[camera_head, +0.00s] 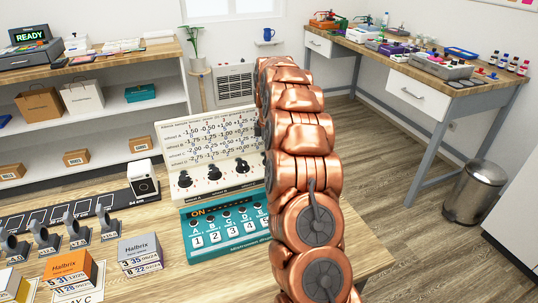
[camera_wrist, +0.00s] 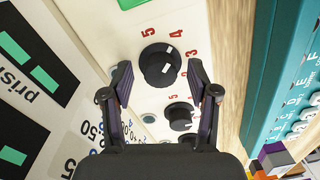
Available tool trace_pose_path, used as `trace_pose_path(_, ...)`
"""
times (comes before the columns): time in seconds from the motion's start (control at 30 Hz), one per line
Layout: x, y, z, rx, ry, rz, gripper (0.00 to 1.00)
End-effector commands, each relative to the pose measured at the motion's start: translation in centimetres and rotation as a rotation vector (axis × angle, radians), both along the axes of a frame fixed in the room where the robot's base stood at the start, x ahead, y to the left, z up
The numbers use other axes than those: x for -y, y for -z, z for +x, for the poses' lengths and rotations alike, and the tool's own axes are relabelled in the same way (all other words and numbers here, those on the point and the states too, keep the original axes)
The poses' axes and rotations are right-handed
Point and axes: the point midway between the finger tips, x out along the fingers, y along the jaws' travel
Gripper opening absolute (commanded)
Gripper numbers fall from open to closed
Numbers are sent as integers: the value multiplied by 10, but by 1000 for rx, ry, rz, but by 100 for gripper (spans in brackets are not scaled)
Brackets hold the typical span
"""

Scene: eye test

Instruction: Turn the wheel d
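My gripper (camera_wrist: 160,74) is open in the wrist view, its two dark fingers on either side of a black round knob (camera_wrist: 156,62). A gap shows between each finger and the knob. The knob has a white pointer mark, and red numbers such as 5 and 4 stand around it. No letter shows beside it. A second black knob (camera_wrist: 179,118) lies nearer the palm. In the head view, the cream panel (camera_head: 178,150) has a table of wheel rows and 3 visible black knobs (camera_head: 214,173). My arm covers its right end and hides my gripper.
Boxes, including a grey Halbrix box (camera_head: 139,255), and lens stands are at left. A bin (camera_head: 474,192) stands right.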

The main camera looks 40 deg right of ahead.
Motion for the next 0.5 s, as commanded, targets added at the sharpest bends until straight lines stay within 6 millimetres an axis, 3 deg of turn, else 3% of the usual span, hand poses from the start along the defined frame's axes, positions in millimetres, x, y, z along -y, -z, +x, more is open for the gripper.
trace_pose_path(0.27, 0, -1, 0, 0, 1, 0, 60)
trace_pose_path(0.5, 1, -29, 1, 4, 1, -3, 60)
